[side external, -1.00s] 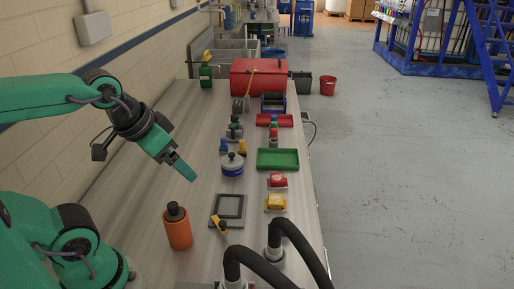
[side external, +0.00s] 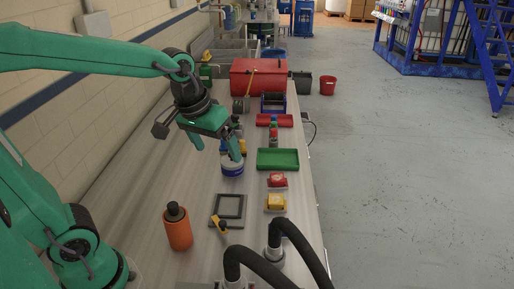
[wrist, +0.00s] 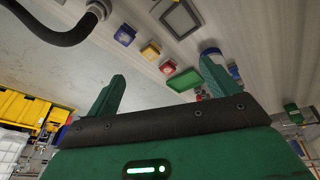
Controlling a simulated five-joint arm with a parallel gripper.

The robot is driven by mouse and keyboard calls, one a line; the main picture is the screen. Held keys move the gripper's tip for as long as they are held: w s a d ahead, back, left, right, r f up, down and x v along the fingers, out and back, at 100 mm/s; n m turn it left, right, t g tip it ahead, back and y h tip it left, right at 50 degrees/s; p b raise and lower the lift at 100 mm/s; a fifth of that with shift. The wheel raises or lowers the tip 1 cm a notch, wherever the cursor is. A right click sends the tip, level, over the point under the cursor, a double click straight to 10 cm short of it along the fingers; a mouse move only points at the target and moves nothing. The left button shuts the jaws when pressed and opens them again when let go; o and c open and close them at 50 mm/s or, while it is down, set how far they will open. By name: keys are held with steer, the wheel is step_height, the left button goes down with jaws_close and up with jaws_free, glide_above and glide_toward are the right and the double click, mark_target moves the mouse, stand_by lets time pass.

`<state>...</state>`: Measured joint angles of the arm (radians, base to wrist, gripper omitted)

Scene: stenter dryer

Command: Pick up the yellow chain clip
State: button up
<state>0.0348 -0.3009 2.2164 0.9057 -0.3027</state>
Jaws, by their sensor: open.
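A small upright yellow piece (side external: 243,147), which looks like the yellow chain clip, stands behind the blue-lidded pot in the side view, partly covered by my gripper. A similar blue piece (side external: 223,146) is to its left. My gripper (side external: 215,147) is open, its fingers pointing down, in front of these pieces in the picture. One finger overlaps the pot (side external: 232,170) and the yellow piece; its height above them is hard to judge. In the wrist view nothing is between the fingers, and I cannot make out the yellow piece there.
A green tray (side external: 278,159), a red block (side external: 277,180) and a yellow block (side external: 276,203) line the bench's right side. An orange bottle (side external: 179,230), a grey frame (side external: 240,206) with a yellow-black tool (side external: 219,224) and black hoses (side external: 290,238) are nearer. A red toolbox (side external: 258,77) stands behind.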

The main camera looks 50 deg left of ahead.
steer(key=w+d+f+n+g, duration=0.25)
steer(key=w+f, duration=0.25)
steer(key=w, duration=0.4)
steer(key=n+g, duration=0.1)
steer(key=n, duration=0.2)
glide_above(276, 199)
steer(key=f, duration=1)
steer(key=shift+s+d+f, duration=0.1)
steer(key=shift+s+f, duration=0.2)
steer(key=shift+w+f, duration=0.2)
steer(key=shift+f, duration=0.15)
steer(key=shift+f, duration=0.1)
steer(key=shift+f, duration=1.2)
steer(key=shift+f, duration=0.1)
steer(key=shift+w+f, duration=0.1)
steer(key=shift+f, duration=2.4)
